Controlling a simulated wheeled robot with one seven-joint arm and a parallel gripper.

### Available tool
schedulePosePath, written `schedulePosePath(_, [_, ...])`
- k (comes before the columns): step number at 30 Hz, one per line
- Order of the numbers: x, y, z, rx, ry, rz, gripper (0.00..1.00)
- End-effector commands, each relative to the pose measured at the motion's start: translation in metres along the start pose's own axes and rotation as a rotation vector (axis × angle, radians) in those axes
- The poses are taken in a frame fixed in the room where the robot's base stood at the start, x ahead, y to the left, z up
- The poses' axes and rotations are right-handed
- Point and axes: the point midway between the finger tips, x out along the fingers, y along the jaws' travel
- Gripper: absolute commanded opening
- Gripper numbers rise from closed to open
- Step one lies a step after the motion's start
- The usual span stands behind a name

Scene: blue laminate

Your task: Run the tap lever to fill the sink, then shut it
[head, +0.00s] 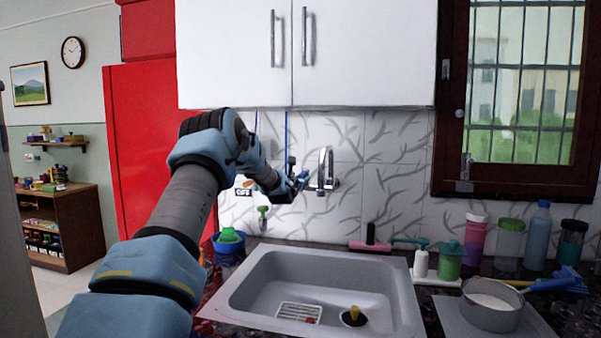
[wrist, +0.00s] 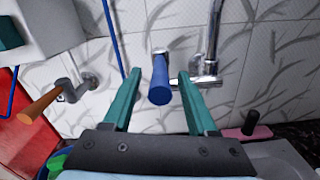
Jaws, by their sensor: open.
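The chrome tap (head: 325,168) is on the tiled wall above the back of the sink; its pipe (wrist: 213,40) also shows in the wrist view. A blue lever (wrist: 160,82) sticks out from the tap body toward the camera. My gripper (wrist: 159,72) is open, with one green finger on each side of the blue lever; I cannot tell whether either finger touches it. In the head view my gripper (head: 297,183) is just left of the tap. The grey sink (head: 262,277) is below; no water shows in it or from the tap.
A second wall valve with an orange handle (wrist: 40,105) is left of my gripper. A blue bowl (head: 229,241) is left of the sink. Bottles (head: 541,236) and a pot (head: 491,305) stand to the right. White cabinets (head: 360,50) hang above.

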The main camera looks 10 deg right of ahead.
Motion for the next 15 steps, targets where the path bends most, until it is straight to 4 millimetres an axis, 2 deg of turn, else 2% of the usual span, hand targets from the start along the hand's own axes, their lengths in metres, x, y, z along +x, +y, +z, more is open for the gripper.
schedulePosePath(6, [0.016, 0.000, 0.001, 0.001, 0.000, 0.000, 0.58])
schedulePosePath(15, [0.018, 0.000, -0.001, 0.001, 0.001, 0.000, 0.58])
